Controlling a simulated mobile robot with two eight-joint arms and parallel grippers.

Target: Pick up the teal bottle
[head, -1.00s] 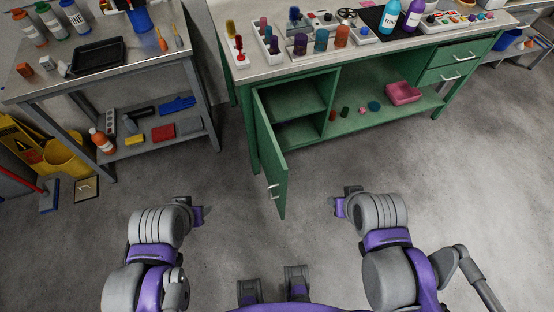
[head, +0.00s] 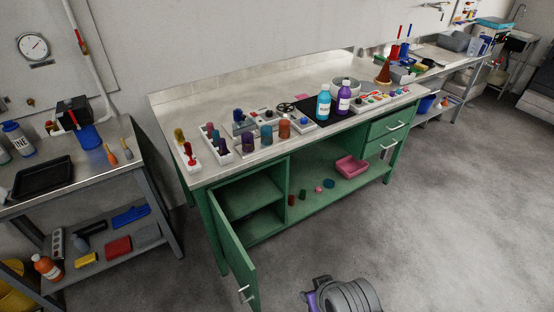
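The teal bottle (head: 323,105) stands upright on a black mat (head: 306,108) on top of the green workbench (head: 330,139). It has a white label and a light cap. A purple bottle (head: 344,98) stands close on its right. Part of my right arm shows at the bottom edge, with the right gripper (head: 309,300) only partly in view, well below and in front of the bench. I cannot see its fingers clearly. My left gripper is out of view.
The cabinet door (head: 232,262) hangs open toward me. A side table (head: 95,164) with a black tray (head: 43,177) is at left. The floor at right is clear.

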